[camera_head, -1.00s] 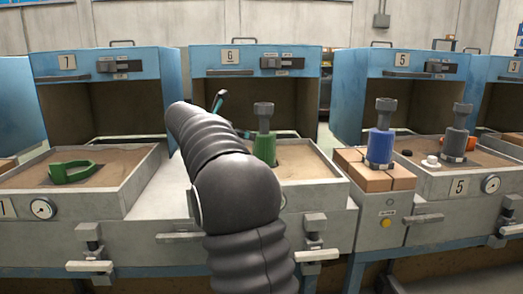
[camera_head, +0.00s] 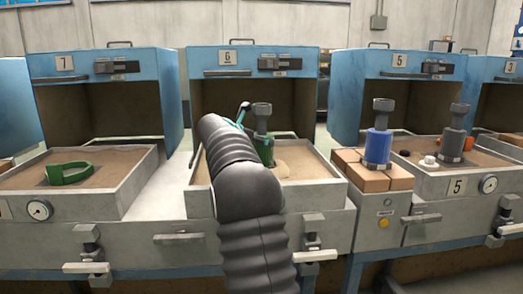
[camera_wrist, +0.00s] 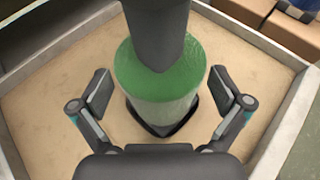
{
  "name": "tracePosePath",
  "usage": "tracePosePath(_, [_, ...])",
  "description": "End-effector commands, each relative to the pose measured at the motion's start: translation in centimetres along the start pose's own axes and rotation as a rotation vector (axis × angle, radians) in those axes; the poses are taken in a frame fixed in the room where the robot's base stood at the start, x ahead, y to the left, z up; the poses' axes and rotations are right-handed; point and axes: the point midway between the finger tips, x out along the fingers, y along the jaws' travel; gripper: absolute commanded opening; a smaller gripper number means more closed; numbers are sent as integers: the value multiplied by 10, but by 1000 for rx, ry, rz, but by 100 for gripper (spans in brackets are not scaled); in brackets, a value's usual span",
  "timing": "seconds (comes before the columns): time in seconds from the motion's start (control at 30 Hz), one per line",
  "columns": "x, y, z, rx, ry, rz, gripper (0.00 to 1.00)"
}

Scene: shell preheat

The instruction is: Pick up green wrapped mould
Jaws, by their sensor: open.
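The green wrapped mould (camera_head: 264,150) stands upright in the sand tray (camera_head: 318,166) of oven 6, with a dark grey knob on a neck at its top. In the wrist view the mould (camera_wrist: 160,85) stands between the two fingers of my gripper (camera_wrist: 162,105). The fingers are open, one on each side, with gaps to the mould. A dark rim shows at the foot of the mould. In the head view my arm hides most of my gripper and part of the tray.
A blue wrapped mould (camera_head: 378,145) stands on brick blocks (camera_head: 366,180) to the right. A grey mould (camera_head: 455,135) stands in tray 5. Oven hoods (camera_head: 250,60) stand open behind the trays.

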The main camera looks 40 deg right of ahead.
Motion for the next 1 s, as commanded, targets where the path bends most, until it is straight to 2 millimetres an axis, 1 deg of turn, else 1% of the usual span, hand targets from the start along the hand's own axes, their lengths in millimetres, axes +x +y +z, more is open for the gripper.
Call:
tracePosePath(0.03, [9,-1,-1,0,1,-3,100])
tracePosePath(0.13, [18,0,0,0,0,-1,100])
tracePosePath(0.37, [20,0,0,0,0,0,100])
tracePosePath(0.47, [20,0,0,0,0,0,78])
tracePosePath(0.5, [20,0,0,0,0,0,68])
tracePosePath(0.57, [20,0,0,0,0,0,52])
tracePosePath(0.6, [20,0,0,0,0,0,42])
tracePosePath(0.67, [20,0,0,0,0,0,29])
tracePosePath(0.9, [19,0,2,1,-2,1,28])
tracePosePath(1.0, [17,0,7,2,-2,1,28])
